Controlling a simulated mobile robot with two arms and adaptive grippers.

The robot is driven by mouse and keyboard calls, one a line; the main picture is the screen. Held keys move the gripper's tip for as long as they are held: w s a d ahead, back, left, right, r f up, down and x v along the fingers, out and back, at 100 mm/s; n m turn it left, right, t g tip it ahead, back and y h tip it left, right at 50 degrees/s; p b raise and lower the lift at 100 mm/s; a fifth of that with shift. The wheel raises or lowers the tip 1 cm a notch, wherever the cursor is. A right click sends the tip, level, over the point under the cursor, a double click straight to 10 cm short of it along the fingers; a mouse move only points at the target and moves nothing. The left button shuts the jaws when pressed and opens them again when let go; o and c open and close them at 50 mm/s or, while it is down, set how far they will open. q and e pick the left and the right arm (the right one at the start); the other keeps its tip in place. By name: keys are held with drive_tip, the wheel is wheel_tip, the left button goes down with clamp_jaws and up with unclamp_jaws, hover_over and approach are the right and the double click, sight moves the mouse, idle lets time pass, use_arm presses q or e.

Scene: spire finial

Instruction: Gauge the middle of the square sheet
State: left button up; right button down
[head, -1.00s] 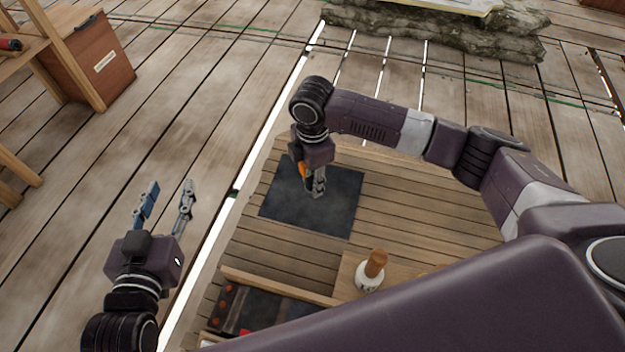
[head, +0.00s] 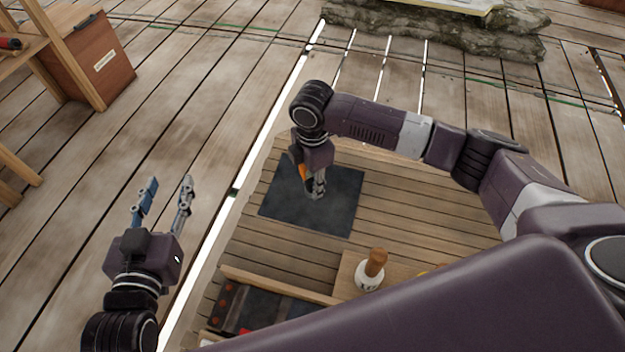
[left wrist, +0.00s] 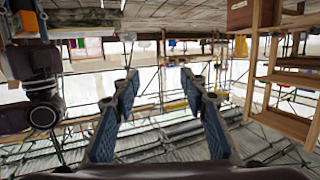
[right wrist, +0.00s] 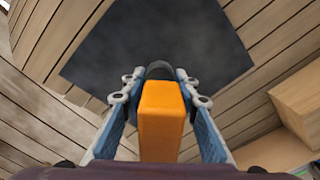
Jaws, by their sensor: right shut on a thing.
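The square sheet (head: 340,205) is dark grey and lies flat on the planked table. It also shows in the right wrist view (right wrist: 150,35). My right gripper (head: 317,190) is over the sheet and points down. In the right wrist view it is shut on an orange tool (right wrist: 161,110) with a dark rounded end. Whether the tool touches the sheet I cannot tell. My left gripper (head: 165,190) is open and empty, left of the table; its spread fingers also show in the left wrist view (left wrist: 158,85).
A tray (head: 265,305) with dark and red items lies at the table's front. A brown box (head: 95,60) and wooden shelving stand at far left.

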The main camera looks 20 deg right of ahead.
drive_tip(key=shift+f, duration=1)
use_arm(q)
drive_tip(key=shift+w+d+r+t, duration=0.1)
drive_tip(key=shift+d+r+t, duration=0.1)
drive_tip(key=shift+r, duration=0.25)
drive_tip(key=shift+w+d+r+t, duration=0.1)
drive_tip(key=shift+r+t, duration=0.1)
drive_tip(key=shift+r, duration=0.25)
drive_tip(key=shift+a+f, duration=0.2)
drive_tip(key=shift+f, duration=0.1)
drive_tip(key=shift+s+a+f+g+y, duration=0.1)
drive_tip(key=shift+s+f+g, duration=0.1)
drive_tip(key=shift+f+g, duration=0.3)
drive_tip(key=shift+s+a+f+g+y, duration=0.15)
drive_tip(key=shift+s+f+g, duration=0.1)
drive_tip(key=shift+f, duration=0.4)
drive_tip(key=shift+s+a+f+g+y, duration=0.1)
drive_tip(key=shift+s+f+g, duration=0.1)
drive_tip(key=shift+f+g, duration=0.3)
idle(4.1)
